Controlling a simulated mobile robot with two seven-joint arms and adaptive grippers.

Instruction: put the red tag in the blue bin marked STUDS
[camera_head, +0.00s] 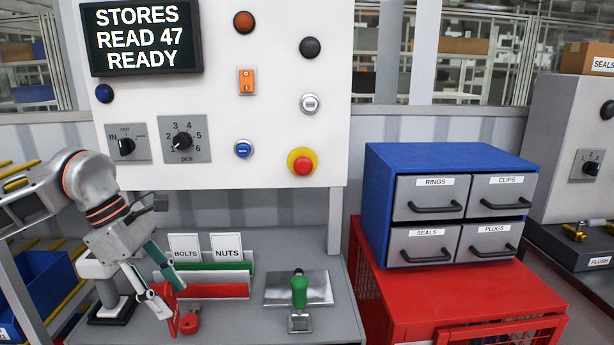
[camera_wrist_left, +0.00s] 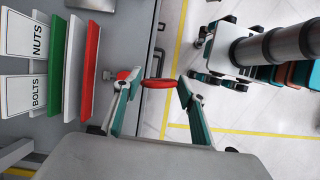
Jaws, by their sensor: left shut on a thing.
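The red tag (camera_wrist_left: 158,83) is a flat red piece held between the fingertips of my left gripper (camera_wrist_left: 159,80) in the left wrist view. In the head view my left gripper (camera_head: 172,302) points down over the bench's left part, and the tag (camera_head: 172,322) shows as a narrow red shape below the fingers. The gripper is shut on the tag. A blue bin (camera_head: 42,283) stands at the far left, partly behind my arm; I cannot read STUDS on it. My right gripper is in neither view.
A rounded red item (camera_head: 191,321) is close beside the tag. Green and red racks with BOLTS and NUTS cards (camera_head: 227,246) stand behind the gripper. A green-handled stamp (camera_head: 299,292) is to the right. A blue drawer cabinet (camera_head: 378,205) sits on a red cabinet (camera_head: 400,300).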

